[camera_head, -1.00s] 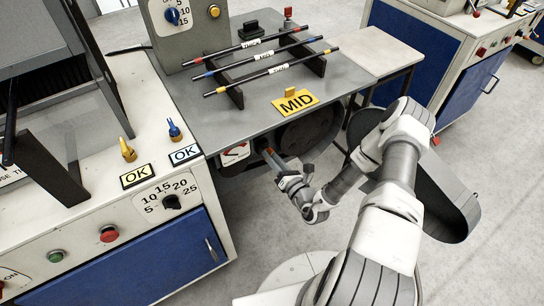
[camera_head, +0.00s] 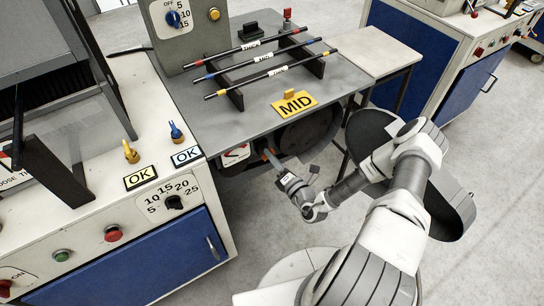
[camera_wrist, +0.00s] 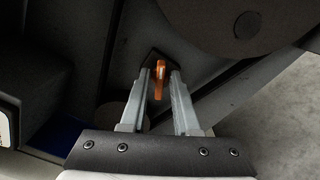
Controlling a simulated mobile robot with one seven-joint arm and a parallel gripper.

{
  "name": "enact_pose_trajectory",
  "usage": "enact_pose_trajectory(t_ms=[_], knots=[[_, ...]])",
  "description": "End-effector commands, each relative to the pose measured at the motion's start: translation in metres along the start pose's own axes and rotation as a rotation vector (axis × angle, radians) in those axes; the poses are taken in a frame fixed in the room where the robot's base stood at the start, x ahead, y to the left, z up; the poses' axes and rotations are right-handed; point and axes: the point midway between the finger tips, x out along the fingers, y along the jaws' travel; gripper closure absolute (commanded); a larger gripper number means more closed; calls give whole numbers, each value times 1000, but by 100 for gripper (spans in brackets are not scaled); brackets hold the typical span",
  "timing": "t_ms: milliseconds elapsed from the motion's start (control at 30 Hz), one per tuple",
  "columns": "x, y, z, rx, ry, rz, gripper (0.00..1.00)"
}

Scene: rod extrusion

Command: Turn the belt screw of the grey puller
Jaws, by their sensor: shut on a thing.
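The grey puller (camera_head: 235,118) is a grey-topped bench with a yellow MID sign (camera_head: 294,103) at its front edge. Below the top is a dark wheel and belt part (camera_head: 310,130). In the wrist view a small orange handle (camera_wrist: 159,72), which I take for the belt screw, sticks out of a dark plate. My gripper (camera_wrist: 159,84) has its two grey fingers on either side of this handle and is shut on it. In the head view my gripper (camera_head: 270,160) is under the bench's front edge; the screw is hard to make out there.
Three labelled rods (camera_head: 262,58) lie on dark supports on the bench. A white cabinet (camera_head: 90,215) with a blue door, knobs and OK plates stands close at the left. A dark rounded guard (camera_head: 450,215) is behind my arm. Open floor lies at front right.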

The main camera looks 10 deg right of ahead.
Motion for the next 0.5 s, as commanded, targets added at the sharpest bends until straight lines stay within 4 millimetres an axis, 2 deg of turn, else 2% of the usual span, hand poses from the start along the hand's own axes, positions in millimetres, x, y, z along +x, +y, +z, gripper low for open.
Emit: enact_pose_trajectory(t_ms=[300, 333, 400, 500], knots=[[0, 0, -1, 2, 2, 0, 100], [0, 0, -1, 1, 2, 0, 67], [0, 0, -1, 1, 2, 0, 57], [0, 0, -1, 1, 2, 0, 57]])
